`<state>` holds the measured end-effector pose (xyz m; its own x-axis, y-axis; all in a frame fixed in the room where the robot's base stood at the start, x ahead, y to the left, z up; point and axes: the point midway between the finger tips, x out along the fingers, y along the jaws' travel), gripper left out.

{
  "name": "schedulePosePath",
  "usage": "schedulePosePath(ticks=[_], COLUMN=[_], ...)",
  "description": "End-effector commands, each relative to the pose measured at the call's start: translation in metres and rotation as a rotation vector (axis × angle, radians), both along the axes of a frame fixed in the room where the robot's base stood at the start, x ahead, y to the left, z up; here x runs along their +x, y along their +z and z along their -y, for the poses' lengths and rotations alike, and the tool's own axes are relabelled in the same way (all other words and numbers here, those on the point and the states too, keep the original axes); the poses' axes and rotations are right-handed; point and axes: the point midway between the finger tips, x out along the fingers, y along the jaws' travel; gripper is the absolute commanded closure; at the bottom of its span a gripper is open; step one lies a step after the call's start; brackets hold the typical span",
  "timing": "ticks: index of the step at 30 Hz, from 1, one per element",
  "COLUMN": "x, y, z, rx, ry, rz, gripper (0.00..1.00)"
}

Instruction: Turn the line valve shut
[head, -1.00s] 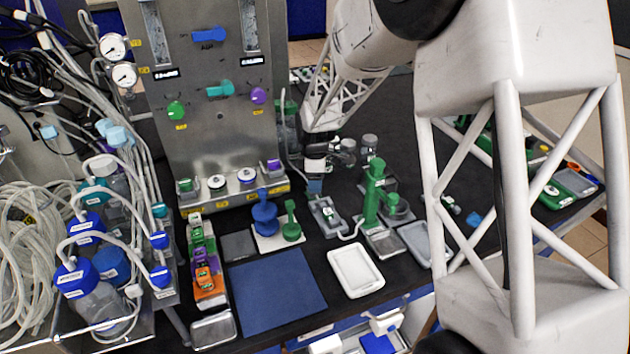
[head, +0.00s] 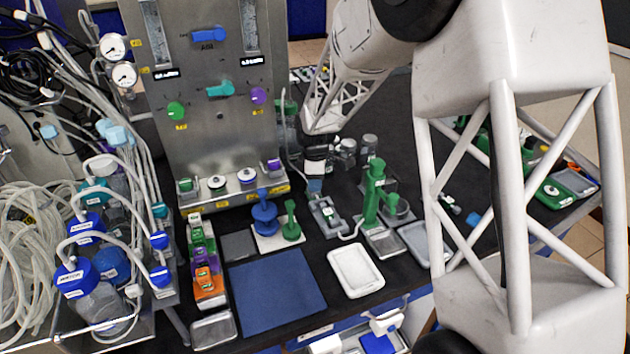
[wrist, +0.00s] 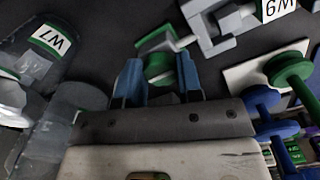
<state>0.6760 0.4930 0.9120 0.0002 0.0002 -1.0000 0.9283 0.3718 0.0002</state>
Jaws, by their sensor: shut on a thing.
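My gripper (wrist: 157,82) shows in the wrist view with two blue fingers. Its fingers are on either side of a green and grey part (wrist: 158,62), which I take to be the line valve's handle. The fingers hide part of it. In the head view my gripper (head: 314,186) is low over the bench, just behind the grey fitting (head: 326,214). The valve is hidden there by the gripper, so its angle cannot be read.
Blue (head: 265,218) and green (head: 291,222) spool-shaped pieces stand left of my gripper. A green stand (head: 375,190) is close on the right. Clear bottles, one labelled W7 (wrist: 48,45), stand near the gripper. A white tray (head: 356,270) and blue mat (head: 277,292) lie in front.

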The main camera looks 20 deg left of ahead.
Motion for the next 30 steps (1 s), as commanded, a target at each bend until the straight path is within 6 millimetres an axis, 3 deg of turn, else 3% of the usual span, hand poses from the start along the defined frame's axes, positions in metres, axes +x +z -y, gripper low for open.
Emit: schedulePosePath(ticks=[11,30], x=[-0.0009,-0.0032], y=[0.0004,0.0005], z=[0.0006,0.0008], rx=[0.0,-0.001], ry=[-0.149,-0.724], rz=[0.0,0.0], gripper=[0.9,0.9])
